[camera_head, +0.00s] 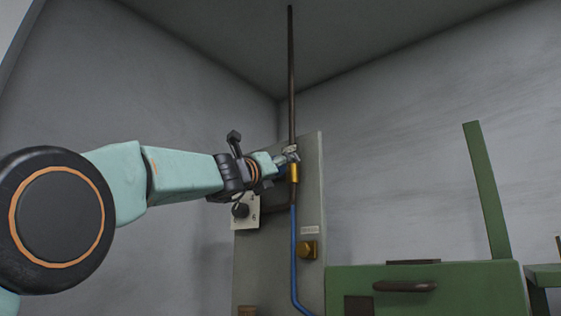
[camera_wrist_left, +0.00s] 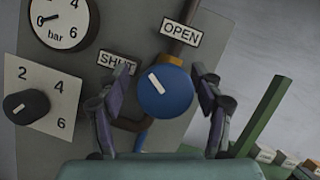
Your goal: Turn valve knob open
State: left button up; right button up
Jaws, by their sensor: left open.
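In the left wrist view a round blue valve knob (camera_wrist_left: 168,103) sits on a brass fitting (camera_wrist_left: 173,63) on a grey panel. Its white mark points up and to the left, roughly towards the SHUT label (camera_wrist_left: 117,62). The OPEN label (camera_wrist_left: 181,32) is above the knob. My left gripper (camera_head: 290,157) is open, its fingers (camera_wrist_left: 162,92) on either side of the knob with gaps showing. In the head view the gripper is at the panel, just above a brass fitting (camera_head: 293,174), and hides the knob. My right gripper is not in view.
A pressure gauge (camera_wrist_left: 57,20) and a black dial (camera_wrist_left: 27,106) on a numbered plate are left of the knob. A dark pipe (camera_head: 291,75) rises above it and a blue pipe (camera_head: 294,250) runs below. A green machine (camera_head: 455,290) stands at the right.

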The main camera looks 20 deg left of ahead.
pick_arm(q)
jog(key=shift+d+r, duration=0.1)
jog(key=shift+d, duration=0.35)
jog(key=shift+w, duration=0.3)
jog(key=shift+c, duration=0.4)
jog(key=shift+s+a, duration=0.1)
jog(key=shift+a, duration=0.15)
jog(key=c, duration=0.5)
jog(key=shift+d, duration=0.2)
jog(key=shift+c, duration=1.3)
jog(key=shift+a, duration=0.1)
jog(key=c, duration=0.4)
jog(key=shift+s, duration=0.1)
jog(key=shift+c, duration=0.3)
